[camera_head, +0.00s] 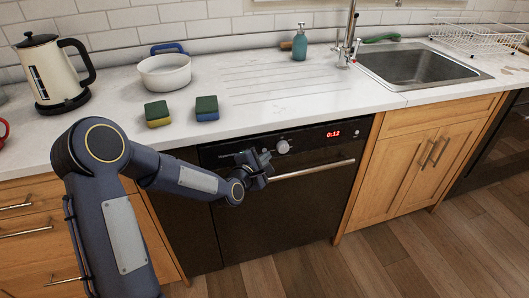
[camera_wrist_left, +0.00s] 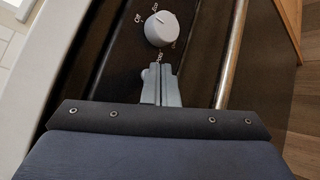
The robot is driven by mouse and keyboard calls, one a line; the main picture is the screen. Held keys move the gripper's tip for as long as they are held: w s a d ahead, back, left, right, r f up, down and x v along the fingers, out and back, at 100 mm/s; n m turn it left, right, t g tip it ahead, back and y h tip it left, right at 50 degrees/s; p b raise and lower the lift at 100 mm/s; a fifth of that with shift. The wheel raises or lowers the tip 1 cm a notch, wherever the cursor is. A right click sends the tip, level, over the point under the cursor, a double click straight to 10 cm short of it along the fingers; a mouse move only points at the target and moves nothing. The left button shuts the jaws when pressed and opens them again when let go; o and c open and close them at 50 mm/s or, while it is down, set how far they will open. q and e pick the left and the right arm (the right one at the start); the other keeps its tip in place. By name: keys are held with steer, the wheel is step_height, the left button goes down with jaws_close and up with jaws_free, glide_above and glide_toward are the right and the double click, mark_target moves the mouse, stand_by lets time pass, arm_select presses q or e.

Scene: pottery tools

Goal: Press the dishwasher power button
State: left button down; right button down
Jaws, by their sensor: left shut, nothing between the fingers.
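The black dishwasher (camera_head: 290,212) sits under the counter, with a control panel along its top. My left gripper (camera_head: 266,157) is in front of the panel's left part, with its fingers together and empty. In the left wrist view the fingertips (camera_wrist_left: 162,70) point at the panel just below a white round knob (camera_wrist_left: 161,28). A small pale round button (camera_wrist_left: 146,76) shows partly beside the fingers, with a label near it, partly covered. I cannot tell whether the fingertips touch the button. The knob (camera_head: 283,147) and red 0:12 display (camera_head: 333,134) also show in the head view. My right gripper is not seen.
A metal handle bar (camera_head: 312,170) runs across the dishwasher front, close to the gripper; it also shows in the wrist view (camera_wrist_left: 231,50). On the counter above stand two sponges (camera_head: 207,108), a white pot (camera_head: 165,72) and a kettle (camera_head: 52,72). A sink (camera_head: 415,66) is at right.

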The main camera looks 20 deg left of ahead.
arm_select(q)
steer(key=shift+s+d, duration=0.15)
steer(key=shift+s, duration=0.1)
steer(key=s+d+b, duration=0.2)
steer(key=s+d, duration=0.1)
steer(key=s, duration=0.2)
steer(key=shift+d, duration=0.2)
stand_by(0.3)
